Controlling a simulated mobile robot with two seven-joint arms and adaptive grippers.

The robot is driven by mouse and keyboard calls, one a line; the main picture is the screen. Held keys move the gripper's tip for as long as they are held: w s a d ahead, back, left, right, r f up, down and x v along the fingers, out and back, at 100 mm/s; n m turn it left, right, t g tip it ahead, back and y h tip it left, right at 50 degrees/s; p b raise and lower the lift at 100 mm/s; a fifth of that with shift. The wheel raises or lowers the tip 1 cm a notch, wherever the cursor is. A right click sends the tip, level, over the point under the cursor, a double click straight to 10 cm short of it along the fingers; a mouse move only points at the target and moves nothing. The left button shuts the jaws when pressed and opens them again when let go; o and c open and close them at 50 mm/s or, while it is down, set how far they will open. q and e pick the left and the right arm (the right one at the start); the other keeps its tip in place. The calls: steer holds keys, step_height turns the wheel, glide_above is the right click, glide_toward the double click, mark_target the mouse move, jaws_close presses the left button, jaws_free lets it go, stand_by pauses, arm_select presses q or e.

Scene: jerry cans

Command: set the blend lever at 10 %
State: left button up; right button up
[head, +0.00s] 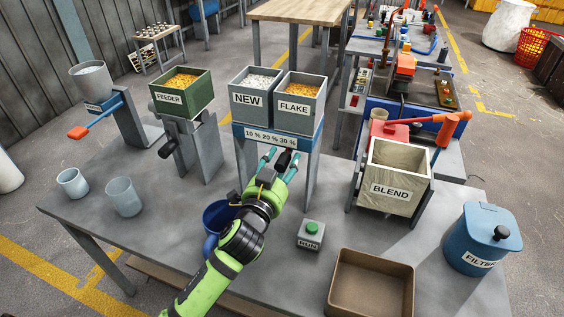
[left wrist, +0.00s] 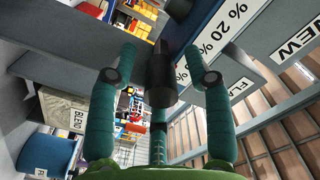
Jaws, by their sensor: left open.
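The blend lever's black handle (left wrist: 162,75) stands between the two teal fingers of my left gripper (left wrist: 160,55) in the left wrist view. The fingers are apart, one on each side, with a visible gap to the handle. In the head view my left gripper (head: 281,162) is just below the scale plate (head: 270,137) marked 10 %, 20 % and 30 %. The lever (head: 285,157) shows there as a dark end between the fingers, near the 20 % to 30 % side. Its exact setting is hard to read. My right gripper is not in view.
The NEW bin (head: 249,99) and FLAKE bin (head: 294,107) sit above the scale. A blue mug (head: 213,222) stands close beside my left arm. A green button box (head: 311,234), brown tray (head: 371,284) and BLEND hopper (head: 394,188) are to the right.

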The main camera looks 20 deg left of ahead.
arm_select(q)
jaws_close()
steer(key=a+p, duration=0.2)
steer(key=a, duration=0.7)
steer(key=shift+w+f, duration=0.15)
steer(key=shift+w, duration=0.05)
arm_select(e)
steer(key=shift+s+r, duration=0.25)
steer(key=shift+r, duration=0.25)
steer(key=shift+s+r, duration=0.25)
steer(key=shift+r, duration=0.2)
arm_select(q)
jaws_free()
steer(key=shift+a, duration=0.2)
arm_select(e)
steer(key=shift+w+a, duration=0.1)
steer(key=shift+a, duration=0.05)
